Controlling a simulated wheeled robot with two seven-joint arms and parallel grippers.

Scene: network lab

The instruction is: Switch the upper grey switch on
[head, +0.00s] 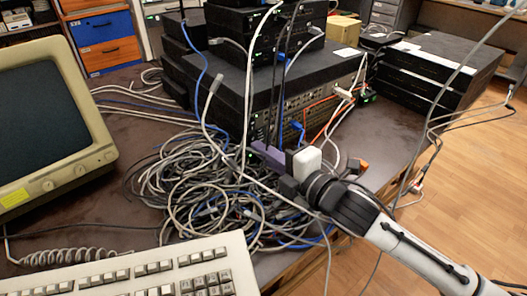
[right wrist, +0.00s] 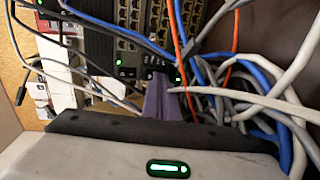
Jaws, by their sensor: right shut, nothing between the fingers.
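A large dark grey switch (head: 245,84) stands on the table, its port front facing right. In the right wrist view its port panel (right wrist: 125,20) fills the top, with small green lights near its lower edge. Which unit is the upper grey switch, and whether its power control is on, I cannot tell. My right gripper (head: 258,147) is shut and empty, its purple fingers close to the lower part of that front. In the right wrist view the fingertips (right wrist: 158,80) point at the panel's lower edge; contact cannot be told. My left gripper is not in view.
Tangled cables (head: 190,185) cover the table before the switch, and several hang across its front. Smaller black units (head: 285,35) sit on top. More dark units (head: 440,60) are stacked at right. A monitor (head: 50,125) and keyboard (head: 130,270) stand at left.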

